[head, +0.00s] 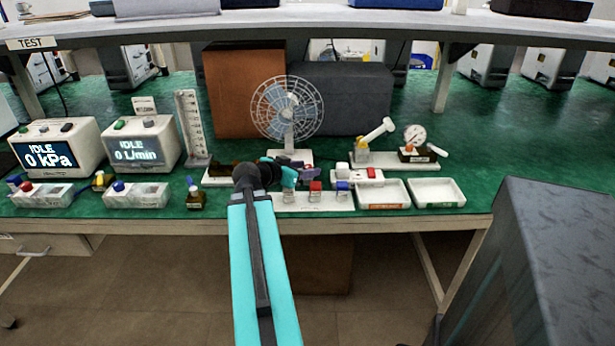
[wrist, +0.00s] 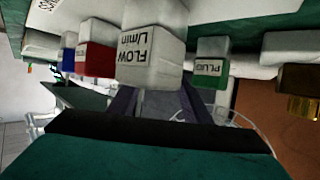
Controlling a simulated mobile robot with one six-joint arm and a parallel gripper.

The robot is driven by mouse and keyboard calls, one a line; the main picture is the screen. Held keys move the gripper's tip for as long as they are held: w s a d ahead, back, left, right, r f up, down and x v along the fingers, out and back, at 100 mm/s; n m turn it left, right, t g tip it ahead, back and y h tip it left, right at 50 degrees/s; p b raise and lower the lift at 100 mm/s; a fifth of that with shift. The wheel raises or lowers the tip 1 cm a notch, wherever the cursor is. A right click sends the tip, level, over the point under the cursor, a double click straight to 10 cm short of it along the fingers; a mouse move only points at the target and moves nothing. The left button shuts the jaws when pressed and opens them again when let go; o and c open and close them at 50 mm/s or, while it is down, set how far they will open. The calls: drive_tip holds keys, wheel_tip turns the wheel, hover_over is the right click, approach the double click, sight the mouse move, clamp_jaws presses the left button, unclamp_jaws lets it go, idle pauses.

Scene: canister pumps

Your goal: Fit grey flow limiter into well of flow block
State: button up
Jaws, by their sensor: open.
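A pale grey block labelled FLOW L/min, which looks like the grey flow limiter (wrist: 150,50), stands in the middle of the wrist view, its lettering upside down. My gripper (wrist: 156,102) is open, with its dark fingers close to the lower sides of this block; contact cannot be told. In the head view my gripper (head: 280,176) is over the left end of a white rack (head: 292,204) and hides the limiter. I cannot tell for certain which piece is the flow block; a clear block (head: 137,195) with a blue knob lies before the L/min unit (head: 140,145).
A green PLUG block (wrist: 210,68) stands on one side of the limiter, and red (head: 315,190) and blue (head: 342,190) blocks on the other. A fan (head: 287,110) stands behind. Two white trays (head: 437,193) lie to the right. A dark grey box (head: 555,270) fills the lower right.

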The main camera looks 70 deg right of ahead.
drive_tip(key=x, duration=0.3)
drive_tip(key=shift+s+d+r+p, duration=0.15)
drive_tip(key=shift+d+p, duration=0.15)
drive_tip(key=shift+d, duration=0.05)
drive_tip(key=shift+s+d+f, duration=0.25)
drive_tip(key=shift+d+f, duration=0.1)
drive_tip(key=shift+d, duration=0.25)
clamp_jaws()
